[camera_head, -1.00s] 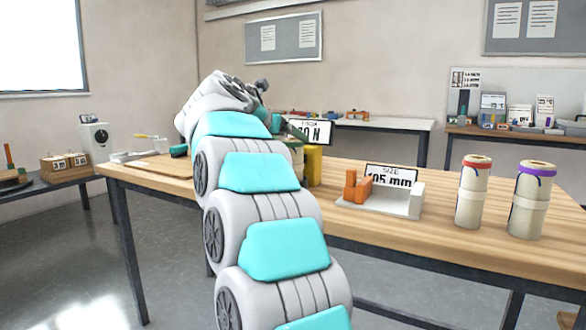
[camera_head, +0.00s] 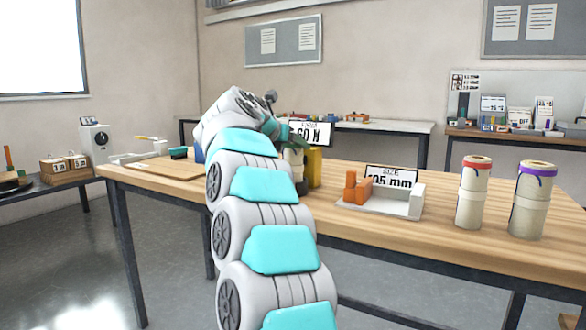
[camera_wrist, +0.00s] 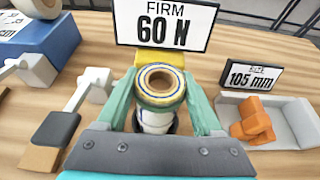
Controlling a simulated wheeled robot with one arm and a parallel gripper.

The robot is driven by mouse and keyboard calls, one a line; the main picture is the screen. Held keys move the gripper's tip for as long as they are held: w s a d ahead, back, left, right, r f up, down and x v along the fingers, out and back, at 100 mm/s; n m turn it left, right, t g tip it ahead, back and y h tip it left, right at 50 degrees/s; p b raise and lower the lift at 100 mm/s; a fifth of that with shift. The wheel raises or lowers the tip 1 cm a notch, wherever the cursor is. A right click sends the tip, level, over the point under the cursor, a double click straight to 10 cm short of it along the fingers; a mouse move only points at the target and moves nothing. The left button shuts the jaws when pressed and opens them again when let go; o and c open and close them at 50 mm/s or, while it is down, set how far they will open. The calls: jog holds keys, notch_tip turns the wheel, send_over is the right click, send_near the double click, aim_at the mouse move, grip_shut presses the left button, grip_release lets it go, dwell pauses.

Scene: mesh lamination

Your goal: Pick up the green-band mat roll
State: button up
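The green-band mat roll (camera_wrist: 160,88) stands upright in the wrist view, a pale cylinder with an open core and a green and blue rim at its top. In the head view the roll (camera_head: 298,173) is partly hidden by my arm and gripper. My gripper (camera_wrist: 161,80) points down at it, with one teal finger on each side of the roll. Narrow gaps show between the fingers and the roll, so the gripper looks open around it.
A yellow block (camera_head: 314,167) and the "60 N" sign (camera_wrist: 165,25) stand just behind the roll. A grey fixture with orange blocks (camera_head: 383,200) is to the right. Red-band (camera_head: 473,192) and purple-band (camera_head: 530,200) rolls stand farther right. A blue box (camera_wrist: 40,45) is at left.

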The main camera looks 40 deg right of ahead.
grip_shut()
dwell(0.3)
jog(key=shift+r, duration=0.1)
dwell(0.4)
